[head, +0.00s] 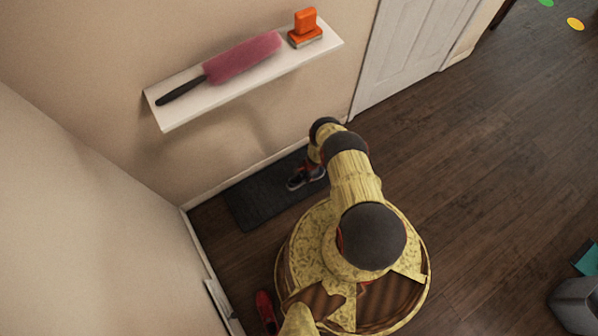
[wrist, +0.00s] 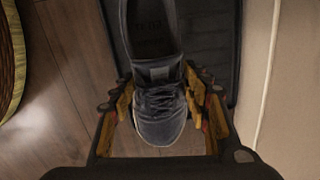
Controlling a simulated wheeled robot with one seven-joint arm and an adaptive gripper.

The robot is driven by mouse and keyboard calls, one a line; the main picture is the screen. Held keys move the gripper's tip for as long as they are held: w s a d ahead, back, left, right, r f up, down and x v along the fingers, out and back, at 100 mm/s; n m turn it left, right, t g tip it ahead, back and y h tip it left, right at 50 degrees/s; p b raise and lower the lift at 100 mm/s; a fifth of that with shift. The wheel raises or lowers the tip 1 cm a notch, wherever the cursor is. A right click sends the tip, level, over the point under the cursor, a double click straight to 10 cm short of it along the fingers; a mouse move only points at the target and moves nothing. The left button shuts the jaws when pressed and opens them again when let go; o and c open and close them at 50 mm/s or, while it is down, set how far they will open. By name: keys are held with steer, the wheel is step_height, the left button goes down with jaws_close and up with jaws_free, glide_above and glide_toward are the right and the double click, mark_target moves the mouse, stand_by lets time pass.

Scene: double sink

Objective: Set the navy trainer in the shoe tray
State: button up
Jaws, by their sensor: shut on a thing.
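The navy trainer (head: 298,181) is at the near right end of the dark shoe tray (head: 248,203), which lies on the floor along the wall. In the wrist view the trainer (wrist: 155,105) sits between the fingers, its laces up and its toe toward me. My gripper (wrist: 160,88) is shut on its sides. The heel part overlaps the tray (wrist: 228,45), while the toe shows against wooden floor. I cannot tell whether the sole touches the tray. In the head view my arm hides much of my gripper (head: 314,168).
A white wall shelf (head: 180,112) above the tray holds a pink duster (head: 243,58) and an orange object (head: 305,27). A red object (head: 265,312) lies on the floor by the left wall. A white door (head: 405,50) stands right of the shelf.

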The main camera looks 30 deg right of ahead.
steer(key=shift+w+d+f+b, duration=0.25)
steer(key=shift+w+f+b, duration=1.55)
steer(key=shift+b, duration=0.95)
steer(key=shift+w+d+f+b, duration=0.2)
steer(key=shift+w+f+b, duration=1.55)
steer(key=shift+b, duration=0.95)
step_height(320, 180, down, 3)
steer(key=shift+s+r+b, duration=0.1)
steer(key=shift+s+b, duration=0.05)
steer(key=shift+b, duration=0.75)
steer(key=shift+r, duration=0.1)
steer(key=o, duration=1.4)
steer(key=shift+o, duration=0.2)
step_height(320, 180, up, 12)
steer(key=s+d+p, duration=0.1)
steer(key=p, duration=0.8)
steer(key=shift+s, duration=0.35)
